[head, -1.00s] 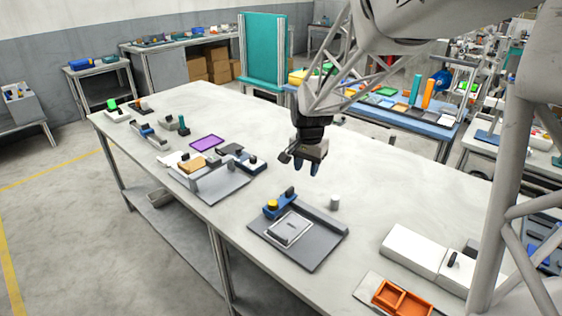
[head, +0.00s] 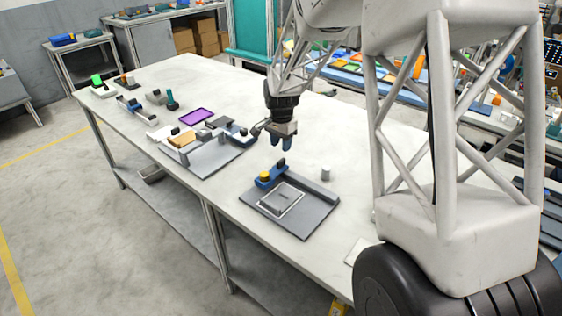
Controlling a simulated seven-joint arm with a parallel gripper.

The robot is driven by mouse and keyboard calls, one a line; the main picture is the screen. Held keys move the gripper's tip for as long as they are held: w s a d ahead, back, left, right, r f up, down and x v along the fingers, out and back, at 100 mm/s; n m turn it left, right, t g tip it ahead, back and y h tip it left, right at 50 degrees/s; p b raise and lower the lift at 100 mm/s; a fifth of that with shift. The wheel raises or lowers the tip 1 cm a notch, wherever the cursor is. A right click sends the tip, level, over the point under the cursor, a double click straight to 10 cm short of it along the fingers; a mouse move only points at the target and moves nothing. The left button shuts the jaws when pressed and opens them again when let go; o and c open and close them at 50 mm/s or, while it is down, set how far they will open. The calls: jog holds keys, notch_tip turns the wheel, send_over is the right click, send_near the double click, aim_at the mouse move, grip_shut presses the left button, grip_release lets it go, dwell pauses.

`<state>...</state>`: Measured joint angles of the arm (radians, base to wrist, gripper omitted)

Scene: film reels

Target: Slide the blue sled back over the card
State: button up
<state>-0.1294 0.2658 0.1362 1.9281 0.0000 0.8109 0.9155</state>
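My gripper (head: 281,147) hangs above the sled's dark handle, pointing down.
A grey rail runs along the plate's right side, with a small grey cylinder (head: 325,174) beyond it. To the left stand another grey fixture (head: 208,158) with a tan block and a purple tray (head: 197,117). The table between the two fixtures is clear.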

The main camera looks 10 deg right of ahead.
aim_at(281, 160)
jog(key=shift+f, duration=0.15)
jog(key=shift+f, duration=3.75)
grip_shut()
